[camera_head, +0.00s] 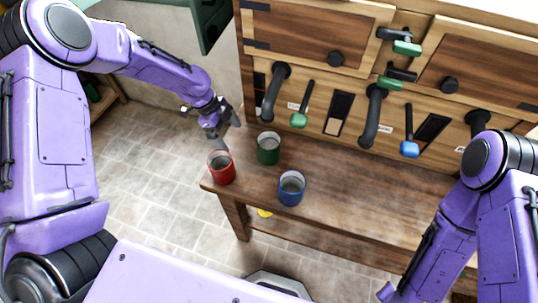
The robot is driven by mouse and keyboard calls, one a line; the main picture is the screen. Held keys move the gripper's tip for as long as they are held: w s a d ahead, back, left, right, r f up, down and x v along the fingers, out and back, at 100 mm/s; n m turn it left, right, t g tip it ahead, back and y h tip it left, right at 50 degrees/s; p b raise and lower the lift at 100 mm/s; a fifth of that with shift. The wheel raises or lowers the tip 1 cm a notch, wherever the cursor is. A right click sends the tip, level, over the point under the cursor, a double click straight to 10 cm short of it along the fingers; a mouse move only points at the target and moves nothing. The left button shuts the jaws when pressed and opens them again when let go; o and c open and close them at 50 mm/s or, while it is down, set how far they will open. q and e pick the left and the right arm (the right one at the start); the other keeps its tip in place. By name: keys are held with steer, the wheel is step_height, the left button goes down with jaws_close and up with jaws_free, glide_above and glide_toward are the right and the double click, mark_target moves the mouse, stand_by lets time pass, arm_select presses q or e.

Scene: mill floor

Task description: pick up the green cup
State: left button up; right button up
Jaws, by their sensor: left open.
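The green cup (268,148) stands upright on the wooden table (350,190), near its left end and close to the machine front. A red cup (221,168) stands to its left and nearer to me, at the table's left edge. A blue cup (291,188) stands nearer to me and a little to the right. My left gripper (222,134) is open and empty, left of the green cup and just behind the red cup. Whether it is above the cups' rims is hard to tell. My right arm shows at the right, but its gripper is not visible.
A wooden cabinet with black spouts (372,118), a green-handled lever (299,119) and a blue-handled lever (409,148) rises behind the table. A yellow object (264,213) shows below the table's front edge. The table's middle and right are clear.

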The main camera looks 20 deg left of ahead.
mark_target(266, 141)
arm_select(q)
steer(key=d+p, duration=0.1)
steer(key=d, duration=0.3)
steer(key=d+p, duration=0.2)
steer(key=d, duration=0.2)
steer(key=d+p, duration=0.1)
steer(key=d, duration=0.3)
steer(key=shift+s+r, duration=0.1)
steer(key=shift+r, duration=0.15)
steer(key=p+x, duration=0.1)
steer(key=x, duration=0.1)
steer(key=shift+d+f+p, duration=0.15)
steer(key=shift+f+p, duration=0.15)
steer(key=shift+f, duration=0.4)
steer(key=c, duration=1.1)
steer(key=shift+c, duration=0.2)
